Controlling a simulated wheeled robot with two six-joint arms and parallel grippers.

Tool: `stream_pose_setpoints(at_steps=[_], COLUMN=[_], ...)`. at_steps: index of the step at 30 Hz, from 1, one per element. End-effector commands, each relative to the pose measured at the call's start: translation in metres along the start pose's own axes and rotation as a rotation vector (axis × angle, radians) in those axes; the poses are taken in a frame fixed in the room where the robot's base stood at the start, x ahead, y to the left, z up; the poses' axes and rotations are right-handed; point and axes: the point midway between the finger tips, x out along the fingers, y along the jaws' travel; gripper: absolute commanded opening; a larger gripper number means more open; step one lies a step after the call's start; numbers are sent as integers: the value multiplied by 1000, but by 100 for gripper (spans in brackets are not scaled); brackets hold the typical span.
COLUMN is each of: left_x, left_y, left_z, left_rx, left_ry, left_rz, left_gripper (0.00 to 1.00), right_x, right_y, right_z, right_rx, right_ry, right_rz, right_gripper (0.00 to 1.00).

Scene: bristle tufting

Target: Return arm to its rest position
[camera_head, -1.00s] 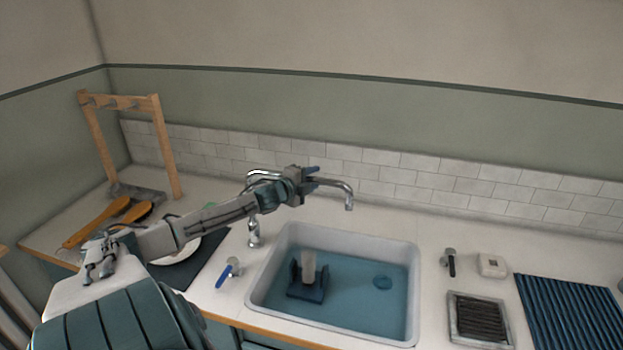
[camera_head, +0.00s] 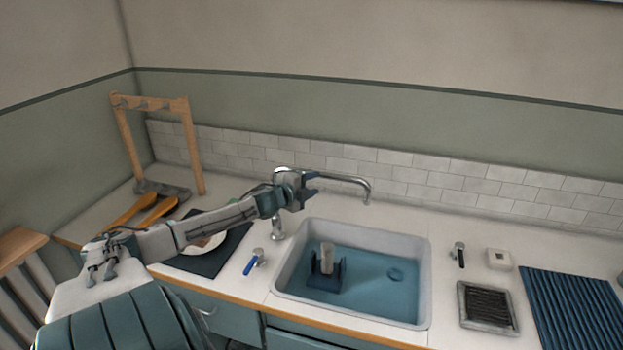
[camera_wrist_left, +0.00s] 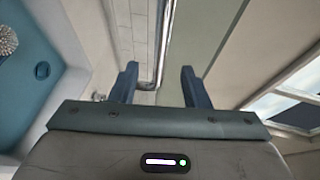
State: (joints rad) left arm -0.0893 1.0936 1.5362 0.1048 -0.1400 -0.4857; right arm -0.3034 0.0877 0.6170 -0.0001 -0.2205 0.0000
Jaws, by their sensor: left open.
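My left arm reaches in from the left over the counter. My left gripper (camera_head: 312,188) is raised above the back left of the sink, in front of the faucet (camera_head: 355,181) in the head view. In the left wrist view the two dark blue fingers of the left gripper (camera_wrist_left: 158,88) stand apart with nothing between them. The faucet spout (camera_wrist_left: 160,45) shows beyond the fingers there. My right gripper is in neither view.
The sink (camera_head: 425,275) has a blue basin with a pale upright object (camera_head: 326,254) in a dark blue holder. A wooden rack (camera_head: 190,145), orange-handled tools (camera_head: 155,212) and a dark mat (camera_head: 205,262) are left. A ribbed blue mat (camera_head: 570,308) lies right.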

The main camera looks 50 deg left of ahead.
Motion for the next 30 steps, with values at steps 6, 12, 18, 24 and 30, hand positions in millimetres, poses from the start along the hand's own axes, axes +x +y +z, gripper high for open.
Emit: stream_pose_setpoints(at_steps=[6, 12, 18, 24, 30], left_x=[0, -1, -24, -93, -190], left_y=[0, 8, 86, 190, 248], left_z=[0, -4, -56, -146, -226], left_rx=[0, -14, -176, -454, -727], left_ry=[0, -3, -52, -181, -361], left_rz=[0, 11, 131, 342, 546], left_gripper=[42, 42, 42, 42, 42], right_x=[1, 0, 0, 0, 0], right_y=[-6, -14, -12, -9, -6], right_z=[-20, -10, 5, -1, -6], right_rx=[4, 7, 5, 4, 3], right_ry=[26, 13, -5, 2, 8], right_rz=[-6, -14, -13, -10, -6], right_gripper=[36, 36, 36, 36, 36])
